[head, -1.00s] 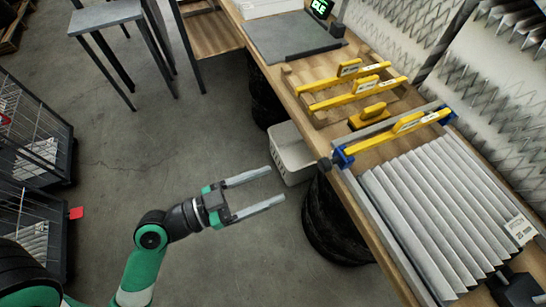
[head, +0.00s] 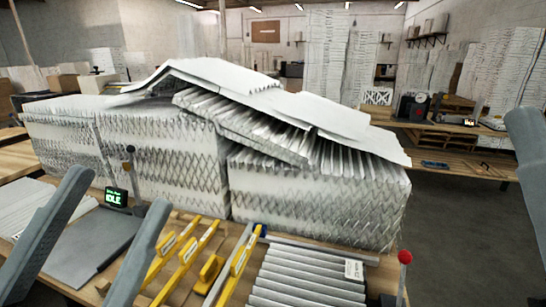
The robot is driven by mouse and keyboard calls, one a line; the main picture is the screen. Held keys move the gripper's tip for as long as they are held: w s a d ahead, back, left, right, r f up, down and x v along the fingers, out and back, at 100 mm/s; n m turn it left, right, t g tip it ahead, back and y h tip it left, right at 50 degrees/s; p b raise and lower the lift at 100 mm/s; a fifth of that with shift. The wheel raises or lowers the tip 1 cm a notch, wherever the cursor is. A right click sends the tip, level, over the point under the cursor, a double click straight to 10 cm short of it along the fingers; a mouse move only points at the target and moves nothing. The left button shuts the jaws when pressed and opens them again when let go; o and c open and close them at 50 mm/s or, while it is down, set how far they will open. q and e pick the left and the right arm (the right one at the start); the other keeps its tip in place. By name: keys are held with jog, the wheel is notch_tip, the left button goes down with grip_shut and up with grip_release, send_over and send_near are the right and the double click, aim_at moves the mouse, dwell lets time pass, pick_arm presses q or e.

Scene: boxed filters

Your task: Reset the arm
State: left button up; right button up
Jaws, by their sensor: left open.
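My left gripper (head: 122,187) is at the lower left of the head view, close to the camera. Its two grey fingers point up and stand wide apart, open and empty. A grey finger-like part, which looks like my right gripper (head: 527,140), enters at the right edge. Only one such part shows, so its opening is hidden. A pleated filter (head: 305,278) lies on the wooden bench at the bottom centre, clear of both grippers.
Yellow-handled bars (head: 185,255) lie on the bench. Large stacks of white boxed filters (head: 160,155) stand behind it, with sheets sagging on top. A red-knobbed post (head: 404,258) stands at the lower right. Another wooden bench (head: 460,165) is at the right, with open floor before it.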

pick_arm(q)
jog(key=a+r+n+t+y, duration=0.4)
jog(key=a+r+n+y, duration=0.15)
jog(key=n+y, duration=0.4)
notch_tip(320, 180, up, 39)
jog(key=p, duration=3.8)
notch_tip(320, 180, down, 30)
jog(key=b, duration=2.9)
jog(key=shift+s+d+r+h, duration=0.15)
jog(key=shift+s+h, duration=0.05)
jog(key=shift+h, duration=0.25)
